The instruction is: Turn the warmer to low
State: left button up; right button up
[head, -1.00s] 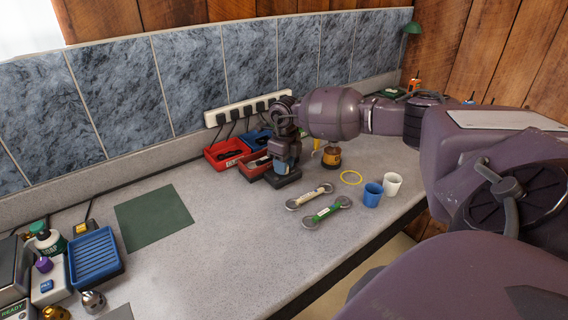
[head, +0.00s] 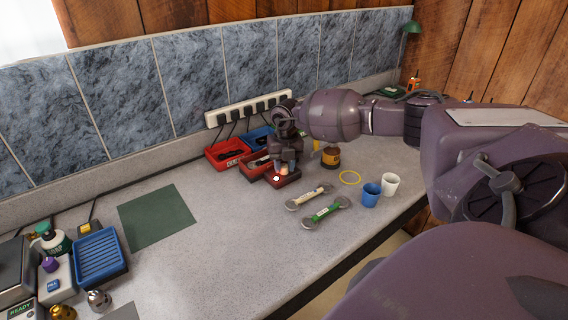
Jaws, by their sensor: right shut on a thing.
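The warmer appears to be the small low box (head: 287,180) on the counter below my right gripper, beside the red trays. It looks dark red, with a small bright white spot on its front. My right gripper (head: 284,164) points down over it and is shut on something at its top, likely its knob. The fingers look orange-lit and hide most of what they hold. The setting cannot be read. My left gripper is not in view.
Red trays (head: 224,153) and a blue tray lie behind and left of the warmer.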

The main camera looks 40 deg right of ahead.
aim_at(285, 165)
jog(key=shift+r+m, duration=0.15)
jog(key=shift+m, duration=0.15)
jog(key=o, duration=0.6)
jog(key=shift+o, duration=0.2)
notch_tip(285, 165, up, 11)
jog(key=b, duration=0.1)
jog(key=shift+d, duration=0.25)
jog(key=shift+s+f, duration=0.2)
dwell(0.4)
